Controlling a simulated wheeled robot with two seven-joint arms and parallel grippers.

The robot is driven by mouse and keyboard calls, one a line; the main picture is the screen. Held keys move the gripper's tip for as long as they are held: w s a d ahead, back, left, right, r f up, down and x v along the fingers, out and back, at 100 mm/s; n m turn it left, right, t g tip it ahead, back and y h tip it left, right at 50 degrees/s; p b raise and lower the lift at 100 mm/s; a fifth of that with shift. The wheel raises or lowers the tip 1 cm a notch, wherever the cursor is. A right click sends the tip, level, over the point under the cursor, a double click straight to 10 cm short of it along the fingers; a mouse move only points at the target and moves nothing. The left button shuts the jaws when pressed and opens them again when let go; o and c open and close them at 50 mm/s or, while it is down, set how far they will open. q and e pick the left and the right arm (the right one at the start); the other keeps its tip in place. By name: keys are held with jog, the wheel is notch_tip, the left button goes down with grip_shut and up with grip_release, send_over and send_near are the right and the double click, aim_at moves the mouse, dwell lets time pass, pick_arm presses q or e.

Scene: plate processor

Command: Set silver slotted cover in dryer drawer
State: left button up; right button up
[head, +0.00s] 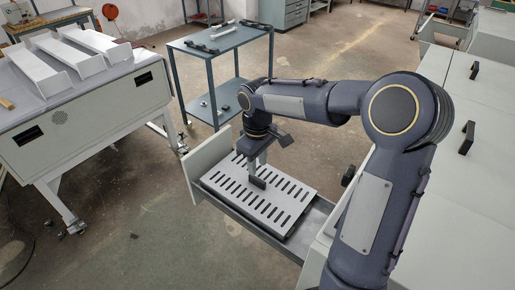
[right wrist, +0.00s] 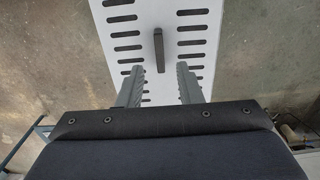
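The silver slotted cover (head: 285,197) lies flat within the outline of the pulled-out dryer drawer (head: 238,219). Whether it is fully seated on the drawer bottom cannot be told. A dark upright handle (head: 258,183) stands in the middle of the cover. My right gripper (head: 261,165) is above the cover at the handle. In the right wrist view my right gripper (right wrist: 160,80) has its fingers spread, with the handle (right wrist: 158,50) between and just beyond the tips, touching neither. The slotted cover (right wrist: 198,47) fills the upper middle there. My left gripper is not in view.
The drawer's pale front panel (head: 207,162) stands up at its left end. A grey-blue two-shelf cart (head: 205,52) stands behind, and a white machine (head: 90,115) with trays on top is at the left. Pale cabinets (head: 465,185) line the right. The floor left of the drawer is clear.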

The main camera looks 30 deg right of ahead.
notch_tip(320, 180, up, 6)
jog(key=f, duration=0.1)
jog(key=s+a+r+m+t+y, duration=0.1)
jog(key=s, duration=0.5)
jog(key=s+a+r+m+t+y, duration=0.1)
jog(key=s+a+r+m+t, duration=0.1)
jog(key=s, duration=0.5)
jog(key=s+a+f+m+t+y, duration=0.1)
jog(key=s+a+f+m+t, duration=0.1)
jog(key=s, duration=0.7)
notch_tip(320, 180, down, 3)
jog(key=shift+a+r+m+t+y, duration=0.15)
jog(key=shift+a+m+t+y, duration=0.2)
jog(key=shift+a+m, duration=0.6)
jog(key=shift+a+n, duration=0.2)
jog(key=shift+n, duration=0.05)
